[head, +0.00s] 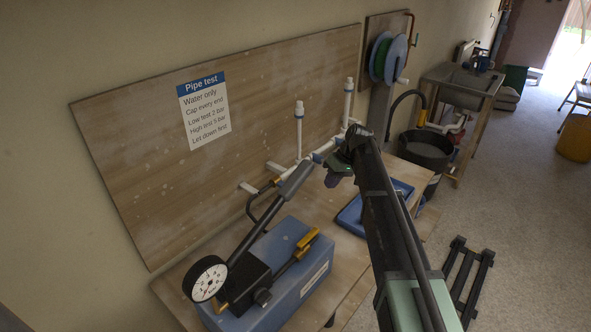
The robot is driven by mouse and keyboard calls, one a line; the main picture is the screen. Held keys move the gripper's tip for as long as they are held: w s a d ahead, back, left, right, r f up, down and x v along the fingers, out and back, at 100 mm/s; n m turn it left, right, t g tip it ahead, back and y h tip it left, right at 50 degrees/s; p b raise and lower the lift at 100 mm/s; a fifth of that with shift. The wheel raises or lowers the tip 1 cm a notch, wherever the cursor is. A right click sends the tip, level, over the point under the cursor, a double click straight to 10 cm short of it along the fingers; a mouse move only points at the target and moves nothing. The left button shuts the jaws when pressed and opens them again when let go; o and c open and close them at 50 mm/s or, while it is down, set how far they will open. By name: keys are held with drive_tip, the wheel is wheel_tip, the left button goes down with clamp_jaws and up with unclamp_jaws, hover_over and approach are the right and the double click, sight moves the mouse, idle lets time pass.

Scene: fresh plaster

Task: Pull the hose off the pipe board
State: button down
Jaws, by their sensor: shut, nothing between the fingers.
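The pipe board (130,150) leans on the wall at the back of the bench, with white pipework (299,135) along its lower right. A black hose (249,208) curves from behind the blue test pump (310,268) up to a brass-coloured fitting at the left part of the pipework. The hose looks joined there; the exact seat is too small to tell. My gripper (334,178) is shut and empty, in front of the pipework, to the right of the hose and apart from it. My arm hides part of the pipework and bench.
The pump's long lever (262,218) rises between my gripper and the hose. A pressure gauge (205,279) stands at the pump's left. A blue tray (352,217) lies behind my arm. A black bucket (427,150) and a sink bench stand farther right.

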sight(280, 184)
drive_tip(key=w+a+r+n+y, duration=0.1)
drive_tip(key=w+a+r+n, duration=0.15)
drive_tip(key=w, duration=0.35)
drive_tip(key=w+a+r+n+y, duration=0.1)
drive_tip(key=w+a+n, duration=0.15)
drive_tip(key=w, duration=0.25)
drive_tip(key=s+a+f+b, duration=0.5)
drive_tip(key=a+f+b, duration=0.2)
drive_tip(key=f, duration=0.1)
drive_tip(key=shift+a+g, duration=0.3)
drive_tip(key=shift+g, duration=0.1)
drive_tip(key=s+a, duration=0.1)
drive_tip(key=s, duration=0.1)
drive_tip(key=s+a, duration=0.2)
drive_tip(key=shift+s, duration=0.15)
